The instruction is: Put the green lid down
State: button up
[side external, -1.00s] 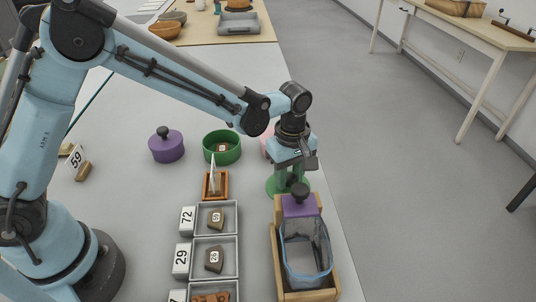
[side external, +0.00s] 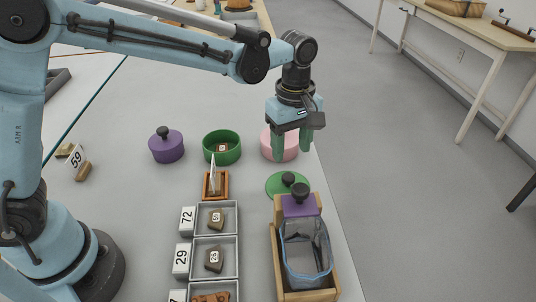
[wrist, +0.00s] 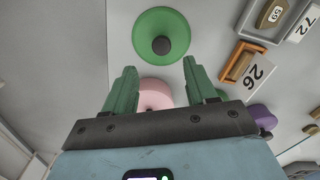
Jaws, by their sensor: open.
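The green lid (side external: 284,185) lies flat on the table with its dark knob up, just behind the wooden stand at the right edge. The wrist view shows the whole lid (wrist: 161,36) and its knob, clear of my fingers. My gripper (side external: 293,155) is open and empty, above and behind the lid, in front of the pink pot (side external: 267,146). In the wrist view my gripper's green fingers (wrist: 160,83) are spread apart. The green pot (side external: 222,147) stands without a lid and has a small sherd inside.
A purple lidded pot (side external: 166,147) stands left of the green pot. Grey trays (side external: 216,236) with numbered sherds and a small wooden card holder (side external: 223,186) lie left of the stand.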

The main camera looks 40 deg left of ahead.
jog(key=s+a+r+m+t, duration=0.4)
jog(key=s+a+r+m, duration=0.3)
jog(key=a, duration=0.3)
jog(key=s+a+f+m+t, duration=0.2)
jog(key=s+a+m+t, duration=0.1)
jog(key=s+m, duration=0.3)
jog(key=shift+s+a+f+m, duration=0.25)
jog(key=shift+a+f+m, duration=0.1)
jog(key=shift+a, duration=0.55)
